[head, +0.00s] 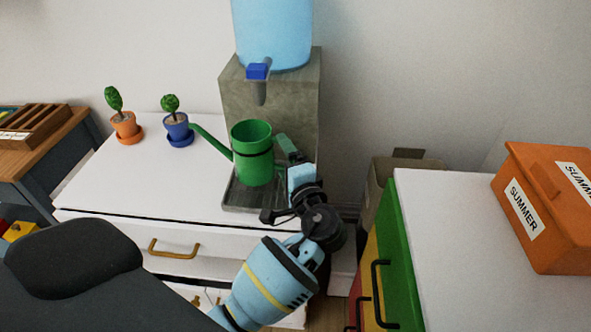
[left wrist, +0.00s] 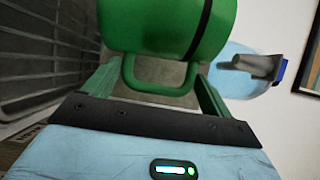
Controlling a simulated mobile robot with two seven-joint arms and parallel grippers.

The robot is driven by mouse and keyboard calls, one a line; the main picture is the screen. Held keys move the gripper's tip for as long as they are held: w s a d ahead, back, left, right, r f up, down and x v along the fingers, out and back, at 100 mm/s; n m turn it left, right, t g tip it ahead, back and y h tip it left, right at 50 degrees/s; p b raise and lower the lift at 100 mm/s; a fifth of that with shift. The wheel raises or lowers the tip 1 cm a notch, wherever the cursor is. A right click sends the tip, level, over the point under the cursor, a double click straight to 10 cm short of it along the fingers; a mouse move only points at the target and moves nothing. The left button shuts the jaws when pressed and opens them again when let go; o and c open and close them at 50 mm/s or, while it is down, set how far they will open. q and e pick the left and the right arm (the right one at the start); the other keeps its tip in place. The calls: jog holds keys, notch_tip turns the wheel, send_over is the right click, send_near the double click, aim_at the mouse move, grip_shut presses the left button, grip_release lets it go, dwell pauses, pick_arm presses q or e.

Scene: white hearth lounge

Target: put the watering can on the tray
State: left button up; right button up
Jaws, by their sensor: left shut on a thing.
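The green watering can (head: 253,165) is upright under the dispenser's tap, with its spout pointing left. My left gripper (head: 284,160) is at its right side, shut on its handle. The left wrist view shows the looped handle (left wrist: 160,88) between the two fingers and the can's body (left wrist: 165,30) beyond. The dark grey tray (head: 233,199) is directly below the can, at the foot of the dispenser. The can's base is over or on the tray; I cannot tell whether it touches. Tray slats (left wrist: 45,50) show in the wrist view. My right gripper is not in view.
The stone-grey dispenser (head: 290,95) with a blue bottle (head: 272,30) stands behind the can. Two potted plants, orange (head: 125,128) and blue (head: 177,130), stand left on the white cabinet top (head: 110,180). An orange box (head: 550,205) sits on the right cabinet.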

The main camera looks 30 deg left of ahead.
pick_arm(q)
jog(key=shift+w+d+f, duration=0.25)
jog(key=shift+w+f, duration=0.1)
jog(key=shift+f, duration=0.25)
jog(key=shift+w+d+f, duration=0.2)
jog(key=shift+w+f, duration=0.2)
jog(key=shift+f, duration=0.25)
jog(key=shift+w+d+f, duration=0.25)
jog(key=shift+w+f, duration=0.1)
jog(key=shift+f, duration=0.25)
jog(key=shift+f, duration=0.2)
jog(key=o, duration=1.3)
jog(key=shift+o, duration=0.2)
